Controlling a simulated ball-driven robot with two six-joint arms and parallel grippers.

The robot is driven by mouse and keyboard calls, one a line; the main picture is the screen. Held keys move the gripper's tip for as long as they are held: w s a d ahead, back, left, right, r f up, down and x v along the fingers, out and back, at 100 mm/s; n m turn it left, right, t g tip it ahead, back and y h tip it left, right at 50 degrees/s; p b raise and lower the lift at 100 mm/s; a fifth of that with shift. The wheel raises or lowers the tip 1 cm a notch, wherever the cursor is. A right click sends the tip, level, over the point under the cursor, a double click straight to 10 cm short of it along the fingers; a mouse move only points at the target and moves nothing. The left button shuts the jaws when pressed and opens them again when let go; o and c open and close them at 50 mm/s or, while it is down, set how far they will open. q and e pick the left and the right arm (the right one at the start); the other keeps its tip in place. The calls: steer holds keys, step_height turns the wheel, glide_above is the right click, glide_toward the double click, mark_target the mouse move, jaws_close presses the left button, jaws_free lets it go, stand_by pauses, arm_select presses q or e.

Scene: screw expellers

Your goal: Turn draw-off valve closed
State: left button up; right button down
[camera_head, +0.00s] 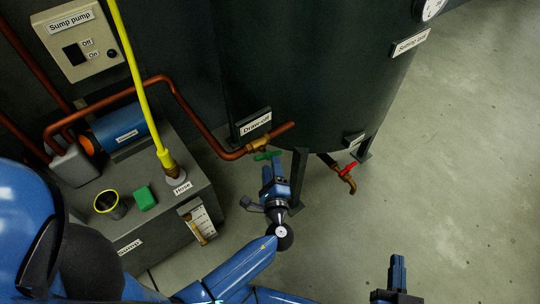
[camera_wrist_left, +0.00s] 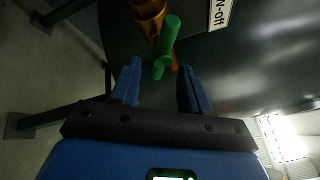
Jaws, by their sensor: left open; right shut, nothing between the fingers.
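The draw-off valve has a green handle (camera_head: 267,155) on a brass body (camera_head: 257,145) in the copper pipe, below the "Draw-off" label (camera_head: 255,124) on the dark tank. In the left wrist view the green handle (camera_wrist_left: 168,45) lies ahead of and between the two fingers, with the brass body (camera_wrist_left: 148,14) behind it. My left gripper (camera_head: 271,168) is open just below the handle in the head view; it also shows in the left wrist view (camera_wrist_left: 160,85). I cannot tell whether a finger touches the handle. My right gripper (camera_head: 397,262) is shut and empty, low at the right.
A brass tap with a red handle (camera_head: 349,169) is under the tank (camera_head: 310,80), right of a tank leg. A grey sump box (camera_head: 180,215) with a yellow-hosed fitting stands at left. A "Sump pump" switch box (camera_head: 78,38) is above. The floor at right is clear.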

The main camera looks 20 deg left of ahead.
mark_target(270, 155)
arm_select(q)
steer(key=shift+x, duration=2.65)
jaws_close()
